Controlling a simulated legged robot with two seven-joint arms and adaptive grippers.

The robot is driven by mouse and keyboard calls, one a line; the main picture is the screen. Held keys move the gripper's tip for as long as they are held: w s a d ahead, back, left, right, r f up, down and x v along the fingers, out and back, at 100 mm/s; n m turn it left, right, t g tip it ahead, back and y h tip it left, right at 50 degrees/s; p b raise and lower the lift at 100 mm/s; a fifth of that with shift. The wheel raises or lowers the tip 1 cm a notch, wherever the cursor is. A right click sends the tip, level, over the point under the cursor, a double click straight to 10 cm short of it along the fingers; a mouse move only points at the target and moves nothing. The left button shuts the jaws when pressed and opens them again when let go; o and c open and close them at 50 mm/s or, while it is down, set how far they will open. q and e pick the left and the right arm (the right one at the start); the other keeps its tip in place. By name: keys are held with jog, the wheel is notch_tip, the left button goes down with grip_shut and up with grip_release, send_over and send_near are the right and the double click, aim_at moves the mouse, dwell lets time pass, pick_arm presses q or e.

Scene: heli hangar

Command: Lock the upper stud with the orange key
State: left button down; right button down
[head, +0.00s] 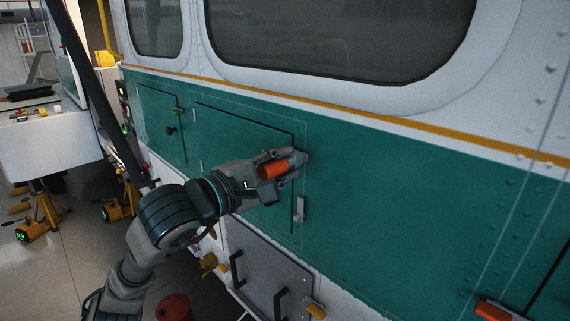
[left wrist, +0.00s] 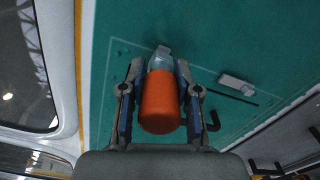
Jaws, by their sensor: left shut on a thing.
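The orange key (head: 272,169) has a thick orange grip and a grey metal head. My left gripper (head: 276,175) is shut on it, with a finger on each side of the grip. In the left wrist view the key (left wrist: 159,103) points away from me, its grey head (left wrist: 161,58) against or close to the green panel. The key's head is at the upper right corner of a green hatch (head: 235,130), where the upper stud is hidden behind it. I cannot tell whether they are engaged. A pale metal latch (head: 300,208) sits lower on the hatch edge; it also shows in the left wrist view (left wrist: 237,85). My right gripper is not in view.
A smaller green hatch (head: 160,120) is to the left. Below, a grey panel with black handles (head: 270,275) hangs near yellow fittings. An orange-ended object (head: 495,310) is at the lower right edge. A red bucket-like object (head: 173,307) and yellow stands (head: 40,220) are on the floor.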

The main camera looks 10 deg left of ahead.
aim_at(262, 173)
pick_arm(q)
jog(key=shift+s+a, duration=0.4)
jog(key=shift+s, duration=0.1)
jog(key=shift+b+v, duration=0.3)
jog(key=shift+v, duration=1.9)
jog(key=shift+a, duration=0.1)
jog(key=shift+w, duration=0.1)
